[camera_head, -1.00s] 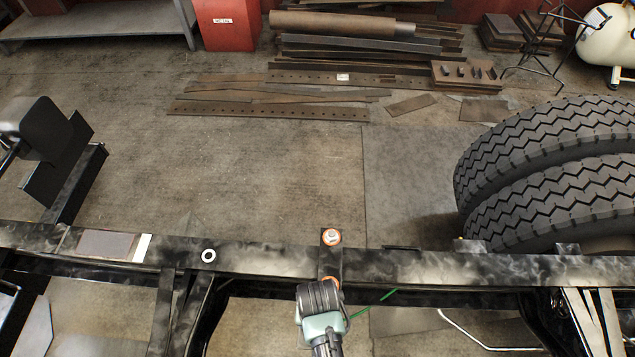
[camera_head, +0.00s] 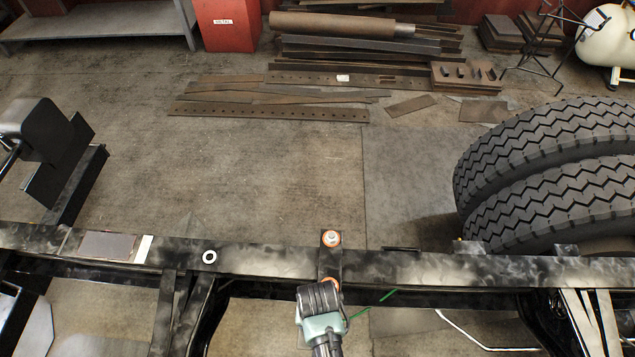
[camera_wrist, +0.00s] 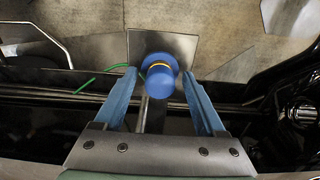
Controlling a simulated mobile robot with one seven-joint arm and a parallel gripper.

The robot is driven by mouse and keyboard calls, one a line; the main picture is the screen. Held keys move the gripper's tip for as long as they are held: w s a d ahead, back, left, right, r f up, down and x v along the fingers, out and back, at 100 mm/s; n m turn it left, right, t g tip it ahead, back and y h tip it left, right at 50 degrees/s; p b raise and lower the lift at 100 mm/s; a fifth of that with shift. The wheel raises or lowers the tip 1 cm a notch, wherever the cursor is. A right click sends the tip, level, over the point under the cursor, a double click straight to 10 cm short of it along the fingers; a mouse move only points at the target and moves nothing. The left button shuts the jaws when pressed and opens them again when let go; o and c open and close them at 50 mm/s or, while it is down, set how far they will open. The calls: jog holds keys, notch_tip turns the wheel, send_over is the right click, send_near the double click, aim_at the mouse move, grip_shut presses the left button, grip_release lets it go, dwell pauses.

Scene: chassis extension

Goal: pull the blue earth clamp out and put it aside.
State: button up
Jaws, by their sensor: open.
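The blue earth clamp (camera_wrist: 160,78) shows in the wrist view as a blue round-headed piece with a yellow ring, seated at the dark chassis rail. My gripper (camera_wrist: 158,85) is open, with one blue finger on each side of the clamp. Gaps show between the fingers and the clamp, so they look apart from it. In the head view the end of my arm (camera_head: 321,310) is over the near side of the chassis rail (camera_head: 440,270); the fingers and the clamp are hidden there.
A green cable (camera_head: 378,302) runs along the rail right of my arm. Large tyres (camera_head: 550,170) stand at the right. A white ring (camera_head: 209,257) is on the rail at the left.

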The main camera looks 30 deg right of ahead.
grip_shut()
dwell(0.3)
jog(key=shift+r, duration=0.1)
jog(key=shift+r+p, duration=2.9)
jog(key=shift+p, duration=0.35)
